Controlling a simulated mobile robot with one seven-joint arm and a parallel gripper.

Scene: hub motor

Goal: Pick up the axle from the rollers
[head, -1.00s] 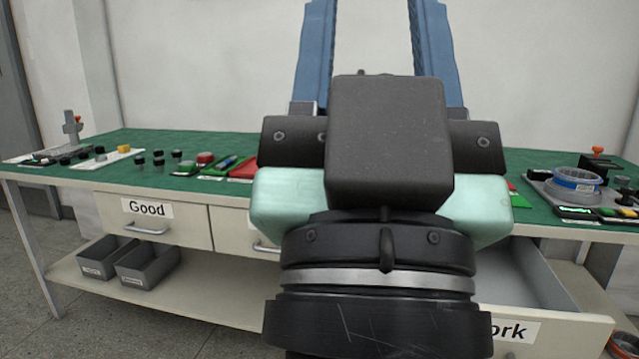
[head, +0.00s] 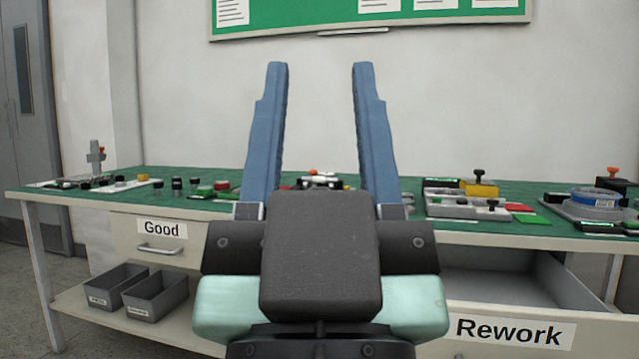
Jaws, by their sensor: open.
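My gripper (head: 320,68) points upward in the head view, with its two long blue fingers apart and nothing between the tips. It is in front of the green-topped bench, nearer to the camera. I cannot pick out the axle or the rollers for sure. A small fixture with dark, white and orange parts (head: 321,181) shows on the bench between the fingers, partly hidden by my gripper's body. Whether it carries the axle is too small to tell.
The green bench top (head: 420,187) holds fixtures with black knobs (head: 479,183) and a blue-ringed round part (head: 597,197) at the right. A drawer marked Rework (head: 512,332) stands open. The Good drawer (head: 161,237) is shut. Grey bins (head: 157,296) sit on the lower shelf.

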